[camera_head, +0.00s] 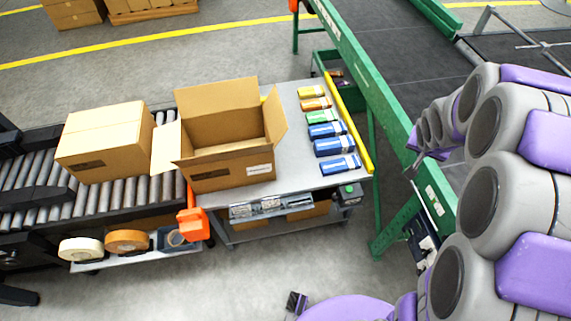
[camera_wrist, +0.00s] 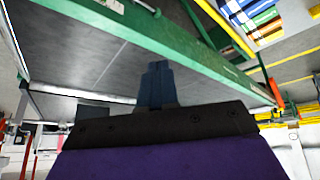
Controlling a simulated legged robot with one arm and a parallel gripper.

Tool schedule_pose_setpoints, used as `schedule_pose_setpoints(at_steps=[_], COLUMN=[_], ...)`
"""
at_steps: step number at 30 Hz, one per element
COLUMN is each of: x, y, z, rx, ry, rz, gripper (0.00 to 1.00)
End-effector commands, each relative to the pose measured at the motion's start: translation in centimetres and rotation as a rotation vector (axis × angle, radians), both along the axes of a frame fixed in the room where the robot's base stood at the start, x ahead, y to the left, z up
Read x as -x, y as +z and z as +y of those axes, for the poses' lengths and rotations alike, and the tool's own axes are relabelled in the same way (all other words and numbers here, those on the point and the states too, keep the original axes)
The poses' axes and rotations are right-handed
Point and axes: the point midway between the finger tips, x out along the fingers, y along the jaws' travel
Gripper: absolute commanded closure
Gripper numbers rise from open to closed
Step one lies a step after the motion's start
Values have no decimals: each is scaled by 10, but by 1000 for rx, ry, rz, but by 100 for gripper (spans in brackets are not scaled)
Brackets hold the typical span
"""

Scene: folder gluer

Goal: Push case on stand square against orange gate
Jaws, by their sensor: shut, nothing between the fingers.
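The case is an open brown cardboard box (camera_head: 228,172) with its flaps spread, upright at the left end of the grey stand (camera_head: 300,175). Its left flap hangs out over the roller conveyor side. The orange gate (camera_head: 192,222) shows at the stand's front left corner, just left of the case's lower front. Most of it is hidden, and I cannot tell whether the case touches it. My gripper is high at the right in the head view (camera_head: 416,166), well apart from the case. In the wrist view my gripper (camera_wrist: 158,66) is shut and empty, with the green conveyor frame beyond.
A closed carton (camera_head: 105,142) stands on the roller conveyor (camera_head: 135,192). Several small coloured cartons (camera_head: 327,130) line the stand's right side, by a yellow rail (camera_head: 350,125). A green-framed conveyor (camera_head: 372,75) lies between stand and my arm. Tape rolls (camera_head: 127,241) sit front left.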

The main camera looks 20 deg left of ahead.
Motion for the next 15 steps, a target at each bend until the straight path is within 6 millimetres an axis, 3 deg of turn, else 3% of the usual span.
schedule_pose_setpoints(at_steps=[1, 6, 11, 15], x=[-18, -76, -114, -134], y=[-17, -60, -107, -148], z=[4, 19, 44, 82], rx=[-18, -130, -277, -428], ry=[12, 52, 100, 147], rz=[-24, -140, -220, -266], gripper=[100, 100, 100, 100])
